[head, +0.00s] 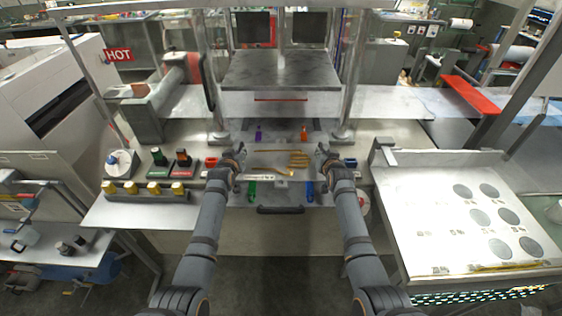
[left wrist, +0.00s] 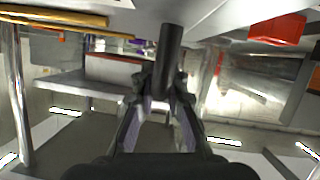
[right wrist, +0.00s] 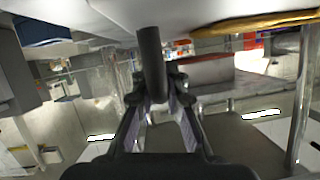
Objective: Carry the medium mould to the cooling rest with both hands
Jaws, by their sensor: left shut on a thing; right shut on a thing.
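In the left wrist view, my left gripper is shut on a dark round handle (left wrist: 170,45). In the right wrist view, my right gripper is shut on a similar dark handle (right wrist: 151,50). The mould's size label is too small to read. I cannot tell for certain which surface is the cooling rest.
A press (head: 280,72) stands behind the plate between metal posts. A pale table (head: 400,235) with several grey discs is at the right. Yellow knobs (head: 153,188) and green and red switches line the left bench. Purple, orange, green and blue pieces surround the plate.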

